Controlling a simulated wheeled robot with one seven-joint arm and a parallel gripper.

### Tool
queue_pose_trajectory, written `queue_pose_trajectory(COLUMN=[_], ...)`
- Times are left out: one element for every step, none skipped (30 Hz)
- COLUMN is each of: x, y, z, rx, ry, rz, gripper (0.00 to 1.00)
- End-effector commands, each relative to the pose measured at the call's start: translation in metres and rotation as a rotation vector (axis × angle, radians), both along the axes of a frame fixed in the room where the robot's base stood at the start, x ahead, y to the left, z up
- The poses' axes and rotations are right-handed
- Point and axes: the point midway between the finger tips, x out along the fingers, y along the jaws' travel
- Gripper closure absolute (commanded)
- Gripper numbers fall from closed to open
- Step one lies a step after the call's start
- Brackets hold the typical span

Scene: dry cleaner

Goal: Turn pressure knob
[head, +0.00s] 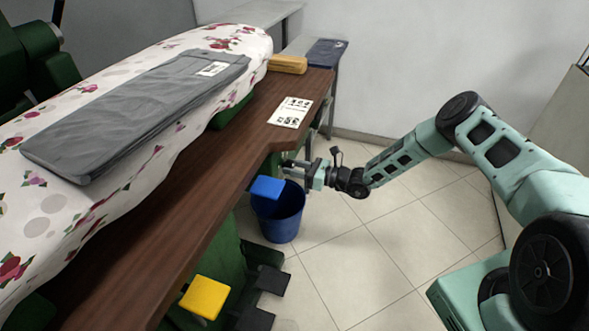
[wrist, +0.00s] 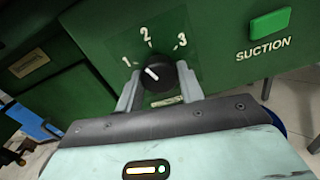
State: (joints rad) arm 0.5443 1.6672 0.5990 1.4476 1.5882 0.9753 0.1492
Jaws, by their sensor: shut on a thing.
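The pressure knob (wrist: 157,76) is a round black dial with a white pointer line, on a green panel (wrist: 210,50) in the wrist view. The numbers 1, 2 and 3 arc above it. The pointer line slants up and to the left, toward the 1 side. My gripper (wrist: 158,88) is shut on the knob, with one grey finger on its left side and one on its right. In the head view my gripper (head: 303,170) reaches under the right edge of the wooden table. The knob is hidden in that view.
A blue bin (head: 283,222) stands under my gripper. Grey trousers (head: 130,115) lie on the floral board.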

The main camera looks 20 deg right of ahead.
Motion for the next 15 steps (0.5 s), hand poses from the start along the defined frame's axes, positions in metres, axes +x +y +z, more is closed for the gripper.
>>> queue_pose_trajectory(x=[-0.0003,-0.0004,-0.0004,-0.0004,-0.0006,-0.0006,-0.0007,-0.0007,-0.0007,-0.0008,-0.0008,-0.0009,-0.0009,-0.0009,-0.0009], y=[-0.0008,-0.0007,-0.0005,-0.0006,-0.0007,-0.0008,-0.0007,-0.0005,-0.0002,-0.0001,-0.0001,-0.0004,-0.0004,-0.0005,-0.0006], z=[-0.002,-0.0019,-0.0015,-0.0014,-0.0015,-0.0017,-0.0017,-0.0015,-0.0011,-0.0011,-0.0011,-0.0012,-0.0013,-0.0014,-0.0013], rx=[0.019,0.032,0.049,0.061,0.074,0.09,0.101,0.113,0.128,0.137,0.146,0.157,0.165,0.172,0.182], ry=[0.027,0.044,0.066,0.083,0.101,0.124,0.139,0.155,0.174,0.187,0.201,0.218,0.23,0.239,0.253], rz=[-0.002,-0.001,-0.001,-0.001,-0.001,-0.002,-0.002,-0.001,-0.001,-0.001,0.0,-0.001,-0.001,-0.001,-0.002], gripper=[0.85,0.85,0.85,0.85,0.85,0.85,0.85,0.85,0.85,0.85,0.85,0.85,0.85,0.85,0.85])
